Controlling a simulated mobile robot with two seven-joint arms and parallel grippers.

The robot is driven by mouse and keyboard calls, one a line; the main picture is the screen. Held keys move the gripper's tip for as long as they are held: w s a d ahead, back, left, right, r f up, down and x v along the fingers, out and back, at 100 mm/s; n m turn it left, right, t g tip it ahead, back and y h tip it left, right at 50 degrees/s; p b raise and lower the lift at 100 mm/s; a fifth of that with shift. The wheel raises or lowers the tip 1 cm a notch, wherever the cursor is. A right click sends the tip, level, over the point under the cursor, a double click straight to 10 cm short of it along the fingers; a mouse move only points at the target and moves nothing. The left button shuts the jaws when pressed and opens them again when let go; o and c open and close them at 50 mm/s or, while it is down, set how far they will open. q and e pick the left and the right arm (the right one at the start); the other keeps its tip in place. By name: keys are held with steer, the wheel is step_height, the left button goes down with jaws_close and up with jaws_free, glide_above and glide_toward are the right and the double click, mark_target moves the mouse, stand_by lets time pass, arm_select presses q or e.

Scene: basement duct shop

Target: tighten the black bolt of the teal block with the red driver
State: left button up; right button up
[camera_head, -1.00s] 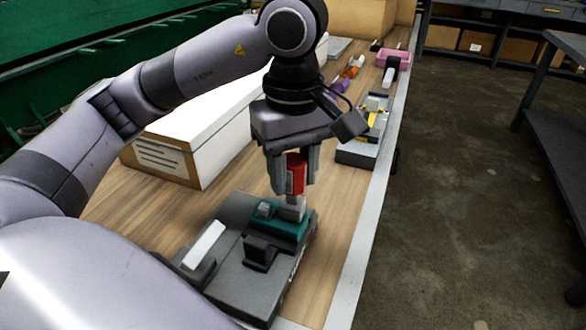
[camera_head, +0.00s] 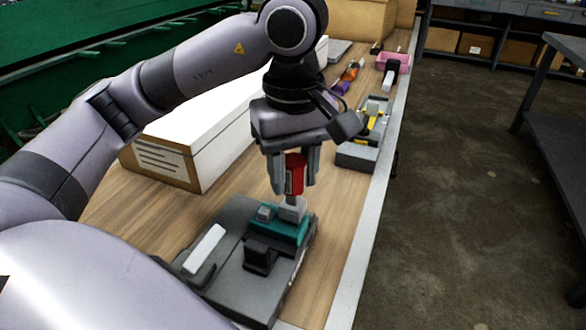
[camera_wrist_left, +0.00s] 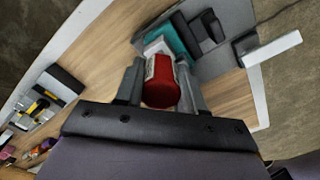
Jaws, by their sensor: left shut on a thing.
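My left gripper (camera_head: 294,178) is shut on the red driver (camera_head: 294,172) and holds it upright, tip end down. The driver also shows between the fingers in the left wrist view (camera_wrist_left: 160,84). The teal block (camera_head: 281,230) sits on a dark grey fixture (camera_head: 240,278) under the driver. The driver's grey lower end (camera_head: 293,208) is over the block's far right part; I cannot tell whether it touches a bolt. The black bolt is not visible, hidden at the driver's lower end. A black clamp piece (camera_head: 260,255) stands against the block's near side. My right gripper is not in view.
A grey tray with yellow parts (camera_head: 358,155), a pink bin (camera_head: 402,62) and small coloured tools (camera_head: 348,75) lie farther back. A white bar (camera_head: 205,248) sits on the fixture's left.

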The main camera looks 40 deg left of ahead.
arm_select(q)
steer(key=shift+r+p, duration=1.75)
steer(key=shift+r, duration=0.45)
